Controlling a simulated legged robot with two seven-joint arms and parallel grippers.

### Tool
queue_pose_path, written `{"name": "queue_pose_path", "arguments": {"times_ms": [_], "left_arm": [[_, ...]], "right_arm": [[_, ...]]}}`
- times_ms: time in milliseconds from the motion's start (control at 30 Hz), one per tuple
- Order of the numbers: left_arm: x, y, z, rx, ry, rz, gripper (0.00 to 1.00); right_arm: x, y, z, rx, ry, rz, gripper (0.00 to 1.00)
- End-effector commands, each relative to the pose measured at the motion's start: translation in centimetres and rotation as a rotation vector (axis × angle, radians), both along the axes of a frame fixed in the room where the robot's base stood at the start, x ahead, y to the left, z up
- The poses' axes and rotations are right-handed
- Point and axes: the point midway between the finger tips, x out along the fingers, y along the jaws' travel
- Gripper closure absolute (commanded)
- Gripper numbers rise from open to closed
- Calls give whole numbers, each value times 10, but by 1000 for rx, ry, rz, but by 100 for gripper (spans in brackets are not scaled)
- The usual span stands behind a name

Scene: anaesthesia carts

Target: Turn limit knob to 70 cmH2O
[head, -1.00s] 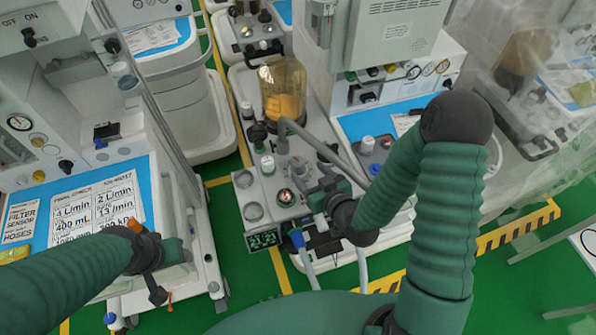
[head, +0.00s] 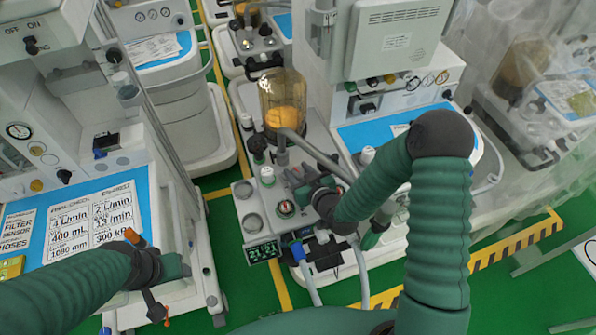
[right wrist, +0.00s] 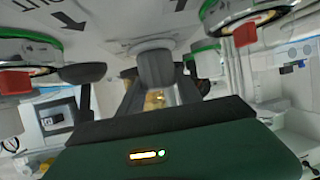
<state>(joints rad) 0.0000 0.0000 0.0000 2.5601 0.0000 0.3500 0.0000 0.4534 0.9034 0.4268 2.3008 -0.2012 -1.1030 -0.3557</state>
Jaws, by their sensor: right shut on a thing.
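The knob's setting cannot be read. In the head view the gripper hides the knob.
A clear canister with orange filling (head: 284,105) and a grey hose (head: 318,152) stand close behind the right gripper. The left cart (head: 175,215) carries printed cards (head: 90,220). Green floor (head: 520,285) is free at the lower right.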

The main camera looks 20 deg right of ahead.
Motion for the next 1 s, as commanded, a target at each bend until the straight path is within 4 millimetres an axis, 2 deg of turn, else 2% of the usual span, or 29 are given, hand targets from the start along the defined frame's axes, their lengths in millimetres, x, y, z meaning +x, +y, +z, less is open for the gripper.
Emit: {"name": "queue_pose_path", "arguments": {"times_ms": [33, 167, 567, 1000], "left_arm": [[0, 0, 0, 0, 0, 0, 46], [0, 0, 0, 0, 0, 0, 46], [0, 0, -2, 0, 0, 0, 46], [0, 0, -1, 0, 0, 0, 46]], "right_arm": [[0, 0, 0, 0, 0, 0, 84], [0, 0, 0, 0, 0, 0, 99], [-1, 2, -1, -1, 1, -77, 100], [0, 4, 1, 0, -1, -431, 99]]}}
